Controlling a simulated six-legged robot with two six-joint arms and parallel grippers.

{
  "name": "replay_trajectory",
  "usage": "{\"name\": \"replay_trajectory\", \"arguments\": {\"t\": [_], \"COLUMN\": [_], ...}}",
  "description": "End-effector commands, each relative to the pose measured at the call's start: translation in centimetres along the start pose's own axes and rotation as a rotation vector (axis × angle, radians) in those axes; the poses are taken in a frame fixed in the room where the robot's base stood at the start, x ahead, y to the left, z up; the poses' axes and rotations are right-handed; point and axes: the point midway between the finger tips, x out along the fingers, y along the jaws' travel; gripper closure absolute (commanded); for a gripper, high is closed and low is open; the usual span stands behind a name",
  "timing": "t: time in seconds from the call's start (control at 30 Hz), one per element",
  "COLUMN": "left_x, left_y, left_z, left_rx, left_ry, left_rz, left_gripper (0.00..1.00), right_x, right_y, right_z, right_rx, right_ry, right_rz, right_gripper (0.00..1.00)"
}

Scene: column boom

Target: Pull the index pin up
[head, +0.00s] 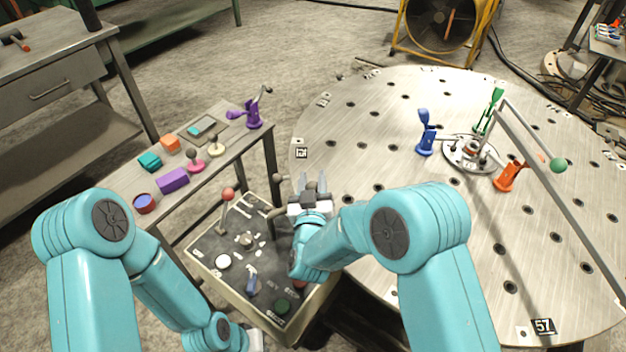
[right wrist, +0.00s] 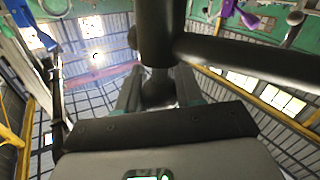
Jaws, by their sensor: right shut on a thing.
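My right gripper (head: 313,184) is at the left edge of the round steel table, above the far corner of the control box. It is shut on a dark grey round part, which I take to be the index pin (right wrist: 155,40). In the right wrist view this part stands between the fingers, with a thick dark bar running off to the right. In the head view the gripper hides most of it. A grey rounded bar end (head: 276,212) shows just left of the gripper. My left gripper (head: 254,340) is low at the bottom edge, mostly hidden; its jaws do not show.
The round table (head: 360,120) has many holes and carries a centre hub with blue, green and orange clamps. A long grey boom (head: 560,190) crosses its right side. The control box (head: 205,250) has a red-knobbed lever (head: 228,194). A narrow bench (head: 130,188) holds small coloured objects.

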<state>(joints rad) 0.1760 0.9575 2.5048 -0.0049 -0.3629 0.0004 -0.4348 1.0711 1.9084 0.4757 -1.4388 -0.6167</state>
Motion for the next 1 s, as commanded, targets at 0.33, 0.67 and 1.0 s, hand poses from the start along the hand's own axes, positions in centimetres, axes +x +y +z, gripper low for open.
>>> {"name": "replay_trajectory", "arguments": {"t": [0.33,0.67,1.0], "left_x": [-0.6,-0.6,-0.5], "left_y": [0.2,0.2,0.2], "left_z": [0.0,0.0,0.0], "left_rx": [0.000,0.000,0.000], "left_ry": [0.000,0.000,0.000], "left_rz": [0.000,0.000,0.000], "left_gripper": [1.00,1.00,1.00], "right_x": [0.3,0.3,0.3], "right_y": [0.7,0.8,0.7], "right_z": [-3.6,-3.7,-3.4], "right_rx": [0.001,0.003,0.001], "right_ry": [0.006,0.009,0.003], "right_rz": [0.002,0.004,0.002], "right_gripper": [1.00,0.40,0.40]}}
